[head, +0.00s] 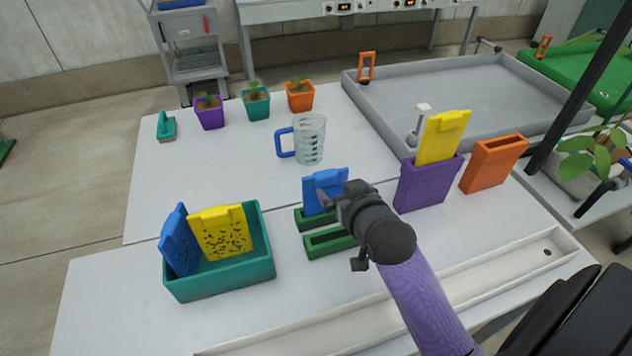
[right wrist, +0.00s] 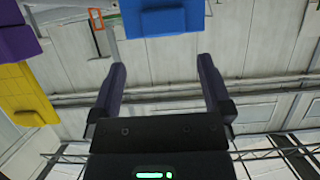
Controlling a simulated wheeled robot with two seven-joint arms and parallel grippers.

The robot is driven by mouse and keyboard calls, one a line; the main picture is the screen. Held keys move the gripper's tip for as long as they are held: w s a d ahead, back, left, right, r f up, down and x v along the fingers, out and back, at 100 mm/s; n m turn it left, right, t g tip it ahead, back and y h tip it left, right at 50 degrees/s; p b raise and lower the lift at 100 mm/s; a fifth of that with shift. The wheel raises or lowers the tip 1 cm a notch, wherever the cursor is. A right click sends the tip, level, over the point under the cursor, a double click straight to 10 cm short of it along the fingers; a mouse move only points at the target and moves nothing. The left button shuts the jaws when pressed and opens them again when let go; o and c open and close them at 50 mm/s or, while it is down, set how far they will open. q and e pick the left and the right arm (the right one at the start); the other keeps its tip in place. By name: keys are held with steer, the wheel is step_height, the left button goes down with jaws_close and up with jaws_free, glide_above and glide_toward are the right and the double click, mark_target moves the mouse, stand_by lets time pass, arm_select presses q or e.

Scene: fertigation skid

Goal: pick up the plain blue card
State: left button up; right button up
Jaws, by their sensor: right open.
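The plain blue card (head: 322,190) stands upright in the rear one of two green slotted holders (head: 316,219) on the white table. Its right part is hidden behind my right gripper (head: 336,198). In the right wrist view the blue card (right wrist: 160,18) shows at the top, beyond the tips of my open, empty right gripper (right wrist: 161,64). The card lies ahead of the gap, not between the fingers. My left gripper is not in view.
A teal bin (head: 220,282) holds a speckled yellow card (head: 222,232) and a dark-marked blue card (head: 180,241). A purple holder (head: 425,187) with a yellow card (head: 441,137) and an orange holder (head: 492,163) stand right. A jug (head: 309,140) stands behind. The front green holder (head: 330,243) is empty.

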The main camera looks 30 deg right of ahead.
mark_target(327, 178)
steer(key=b+x, duration=0.1)
steer(key=x, duration=0.2)
steer(key=b+x, duration=0.1)
steer(key=x, duration=0.1)
steer(key=b+x, duration=0.2)
steer(key=x, duration=0.1)
steer(key=shift+w+a+f, duration=0.25)
steer(key=shift+w, duration=0.05)
steer(key=shift+r, duration=0.15)
steer(key=c, duration=1.3)
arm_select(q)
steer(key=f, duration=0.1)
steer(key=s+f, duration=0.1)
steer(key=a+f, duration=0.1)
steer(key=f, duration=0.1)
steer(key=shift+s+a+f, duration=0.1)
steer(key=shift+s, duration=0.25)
arm_select(e)
jaws_close()
